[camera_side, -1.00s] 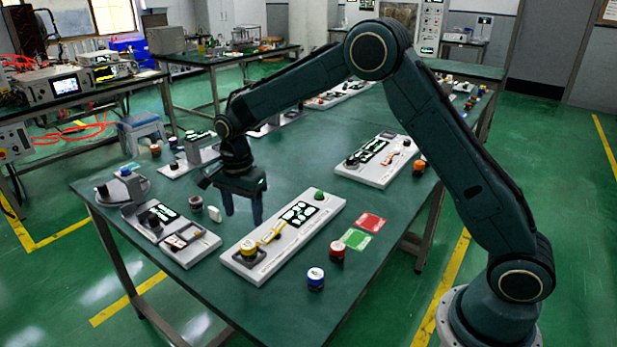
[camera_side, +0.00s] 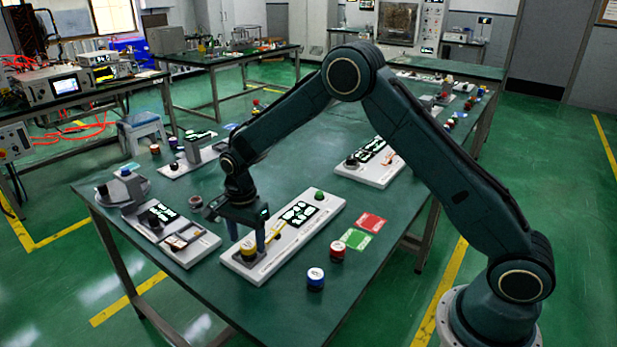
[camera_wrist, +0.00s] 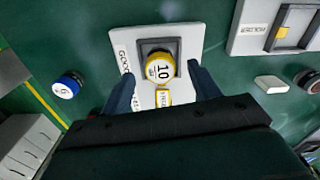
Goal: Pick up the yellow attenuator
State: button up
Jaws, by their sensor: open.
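The yellow attenuator (camera_side: 248,247) is a short round piece with a yellow side and a white top. It sits in a dark square holder at the near end of a long white board (camera_side: 262,272). My gripper (camera_side: 247,236) is open and empty, right above and beside the attenuator in the side view. The fingers (camera_wrist: 163,88) stand on either side of the board's end in the wrist view. I cannot tell whether they touch anything.
A blue piece (camera_side: 316,279) and a red piece (camera_side: 337,250) stand right of the board. Green (camera_side: 355,239) and red (camera_side: 370,223) cards lie beyond them. Another white board with a holder (camera_side: 186,250) is on the left. The table's front is clear.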

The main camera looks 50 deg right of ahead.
aim_at(248, 244)
jog(key=shift+f, duration=1.05)
jog(key=shift+c, duration=0.2)
jog(key=c, duration=1.2)
jog(key=shift+r, duration=0.1)
notch_tip(248, 244, up, 20)
jog(key=shift+f, duration=0.1)
jog(key=shift+d, duration=0.1)
